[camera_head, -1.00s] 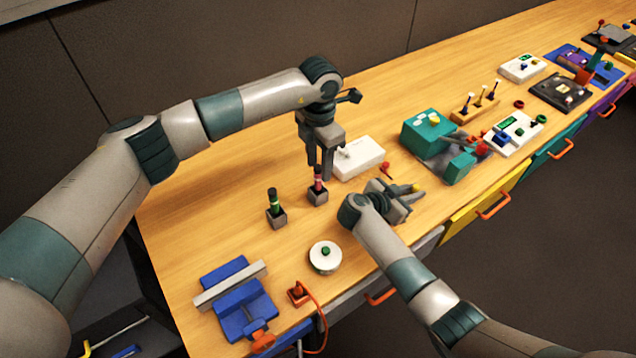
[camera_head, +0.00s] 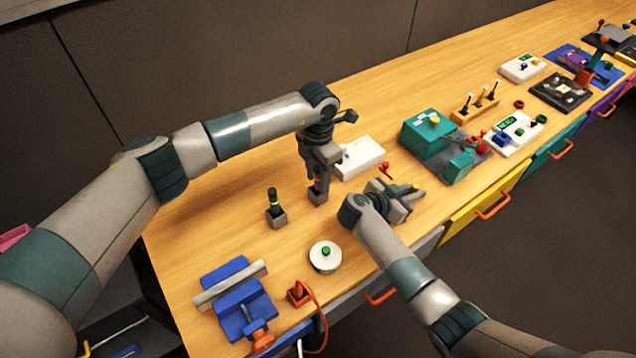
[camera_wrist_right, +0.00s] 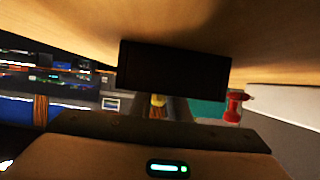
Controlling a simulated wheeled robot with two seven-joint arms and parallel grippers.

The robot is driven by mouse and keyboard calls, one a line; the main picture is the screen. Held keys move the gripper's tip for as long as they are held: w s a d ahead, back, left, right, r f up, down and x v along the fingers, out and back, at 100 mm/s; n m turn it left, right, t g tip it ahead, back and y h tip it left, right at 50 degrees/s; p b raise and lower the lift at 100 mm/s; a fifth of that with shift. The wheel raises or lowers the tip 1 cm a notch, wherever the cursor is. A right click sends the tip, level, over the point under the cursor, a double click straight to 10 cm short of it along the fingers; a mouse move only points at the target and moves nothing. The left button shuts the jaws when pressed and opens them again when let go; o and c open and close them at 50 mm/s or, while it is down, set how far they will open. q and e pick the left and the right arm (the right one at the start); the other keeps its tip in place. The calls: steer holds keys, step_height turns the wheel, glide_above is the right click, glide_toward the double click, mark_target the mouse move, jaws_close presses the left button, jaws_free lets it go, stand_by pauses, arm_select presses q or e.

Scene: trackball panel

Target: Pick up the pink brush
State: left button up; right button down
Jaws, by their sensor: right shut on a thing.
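The pink brush (camera_head: 317,186) stands upright in a small grey block holder (camera_head: 317,199), mostly hidden by my left gripper. My left gripper (camera_head: 317,188) points down with its fingers at the brush. Whether they are closed on it I cannot tell. My right gripper (camera_head: 412,192) lies low over the table to the right, shut on a small yellow thing (camera_head: 416,187). That yellow thing also shows between the fingers in the right wrist view (camera_wrist_right: 158,100).
A white box (camera_head: 362,157) and a red knob (camera_head: 386,168) are close by.

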arm_select(q)
steer(key=shift+f, duration=0.1)
steer(key=shift+c, duration=0.3)
jaws_close()
step_height(320, 180, up, 10)
stand_by(0.8)
stand_by(0.5)
